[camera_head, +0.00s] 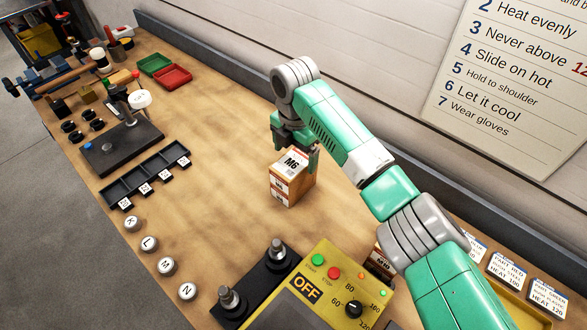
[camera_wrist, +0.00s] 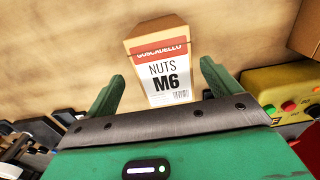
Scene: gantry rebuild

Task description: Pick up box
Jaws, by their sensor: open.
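A small cardboard box (camera_head: 292,188) with a red and white label reading M6 stands on the workbench in the head view. The wrist view shows the same box (camera_wrist: 168,80) with the words NUTS M6, lying between and beyond the two green fingers. My gripper (camera_head: 297,147) is just above and behind the box in the head view. In the wrist view my gripper (camera_wrist: 160,80) is open, with one finger on each side of the box and visible gaps. Whether a finger touches the box at its far side cannot be told.
A yellow control unit (camera_head: 325,284) marked OFF stands at the front. Another box (camera_head: 380,262) is partly hidden behind my arm. A black divided tray (camera_head: 146,176), round lettered discs (camera_head: 149,243) and a red tray (camera_head: 173,77) lie to the left. Bare wood (camera_head: 220,140) surrounds the M6 box.

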